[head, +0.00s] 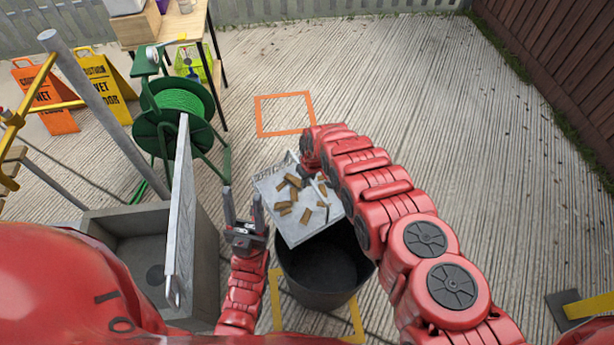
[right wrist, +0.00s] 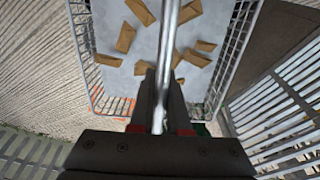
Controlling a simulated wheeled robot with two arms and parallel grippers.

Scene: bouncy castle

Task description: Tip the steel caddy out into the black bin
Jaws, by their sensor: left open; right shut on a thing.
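The steel caddy (head: 273,190) hangs just beyond and partly over the black bin's far rim, with several brown pieces (head: 284,207) lying inside it. My right gripper (head: 308,172) is at the caddy's far side; in the right wrist view its fingers (right wrist: 160,105) are shut on the caddy's round bar handle (right wrist: 166,50). That view also shows the caddy's wire side (right wrist: 88,60) and the brown pieces (right wrist: 140,11). The black bin (head: 325,268) stands upright below; its visible inside looks empty. My left gripper (head: 243,205) is open and empty, left of the caddy.
A grey stone sink (head: 125,225) is at left, with a green hose reel (head: 175,110) behind it. Yellow floor marks (head: 355,318) surround the bin. An orange square outline (head: 285,113) lies beyond. Wet-floor signs (head: 103,88) stand far left.

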